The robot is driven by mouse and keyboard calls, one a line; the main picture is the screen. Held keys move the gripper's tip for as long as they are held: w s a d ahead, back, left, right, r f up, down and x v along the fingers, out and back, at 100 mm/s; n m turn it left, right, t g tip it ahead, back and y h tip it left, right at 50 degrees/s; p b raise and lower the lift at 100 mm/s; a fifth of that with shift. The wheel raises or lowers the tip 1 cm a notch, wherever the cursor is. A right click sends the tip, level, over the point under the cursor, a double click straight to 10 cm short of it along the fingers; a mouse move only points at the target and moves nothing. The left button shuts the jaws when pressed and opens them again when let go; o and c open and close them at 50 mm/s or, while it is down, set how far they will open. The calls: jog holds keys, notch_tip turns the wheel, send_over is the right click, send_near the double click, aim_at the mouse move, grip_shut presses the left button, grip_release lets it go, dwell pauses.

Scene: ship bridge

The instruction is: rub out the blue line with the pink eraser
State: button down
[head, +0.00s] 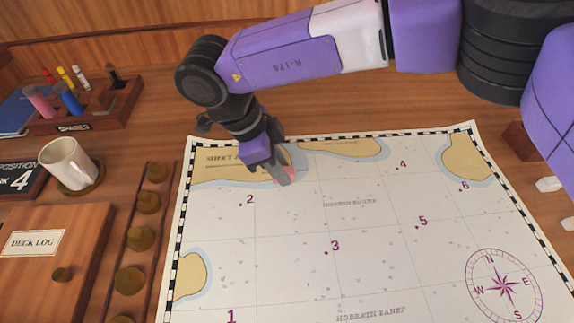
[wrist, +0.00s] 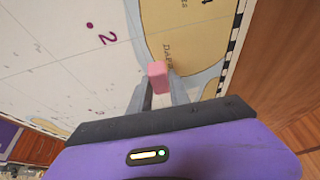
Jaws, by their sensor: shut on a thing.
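My gripper (head: 284,178) is over the upper left part of the chart (head: 290,240). It is shut on a pink eraser (wrist: 158,76), which also shows beside the fingers in the head view (head: 290,173). The eraser is at the edge of a tan land patch, right of the number 2 mark. I cannot tell whether it touches the paper. I see no blue line on the chart in either view; pale blue bands edge the land patches, and my gripper hides a small part of the chart.
A white mug (head: 70,163) stands on a coaster at the left. Behind it is a wooden pen rack (head: 98,112) with several pens. A deck log (head: 50,260) and a row of round brass pieces (head: 138,238) lie left of the chart. The middle of the chart is clear.

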aim_at(332, 168)
jog(key=shift+w+d, duration=0.25)
jog(key=shift+d, duration=1)
jog(key=shift+d, duration=0.1)
jog(key=shift+w+d+p, duration=0.2)
jog(key=shift+d+p, duration=0.1)
jog(key=shift+d, duration=0.85)
jog(key=shift+d, duration=0.15)
jog(key=shift+w+d, duration=0.25)
jog(key=shift+d, duration=0.95)
jog(key=shift+d, duration=0.1)
jog(key=shift+w+d, duration=0.25)
jog(key=shift+d, duration=0.75)
